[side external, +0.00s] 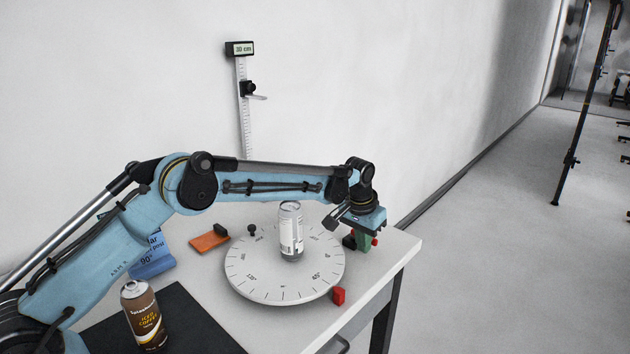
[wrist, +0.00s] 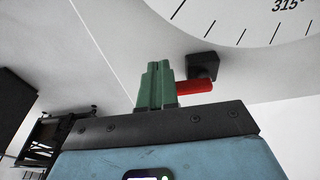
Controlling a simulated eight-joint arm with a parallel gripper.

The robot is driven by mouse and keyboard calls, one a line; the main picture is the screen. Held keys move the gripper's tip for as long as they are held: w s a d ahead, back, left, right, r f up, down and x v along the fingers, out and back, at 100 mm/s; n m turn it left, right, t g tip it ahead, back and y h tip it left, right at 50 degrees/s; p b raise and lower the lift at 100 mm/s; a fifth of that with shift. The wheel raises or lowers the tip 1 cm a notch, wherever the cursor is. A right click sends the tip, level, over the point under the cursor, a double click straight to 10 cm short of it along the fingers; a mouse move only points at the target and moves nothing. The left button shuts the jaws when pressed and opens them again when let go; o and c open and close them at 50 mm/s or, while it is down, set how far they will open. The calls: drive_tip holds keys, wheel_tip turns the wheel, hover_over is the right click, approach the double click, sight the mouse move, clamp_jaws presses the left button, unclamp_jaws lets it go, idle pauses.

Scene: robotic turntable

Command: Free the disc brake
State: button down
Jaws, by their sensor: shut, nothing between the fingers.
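My gripper (side external: 363,243) has green fingers pressed together and empty, low at the right edge of the turntable disc (side external: 255,290). The likely disc brake is a small black block (side external: 349,241) with a red part (side external: 376,241) beside the fingers. In the wrist view the shut fingers (wrist: 156,70) stand just left of a red bar (wrist: 194,87) that runs to the black block (wrist: 203,66). The fingers hide the bar's left end, and I cannot tell whether they touch it. A silver can (side external: 291,235) stands upright on the disc.
A red block (side external: 339,296) sits at the disc's front right rim. An iced coffee can (side external: 144,315) stands on a black mat (side external: 195,330). The table's right edge is close to my gripper.

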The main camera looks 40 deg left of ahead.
drive_tip(key=shift+w+d, duration=0.2)
drive_tip(key=shift+w, duration=1.4)
drive_tip(key=shift+a, duration=0.1)
drive_tip(key=shift+w+a, duration=0.5)
drive_tip(key=shift+a, duration=0.15)
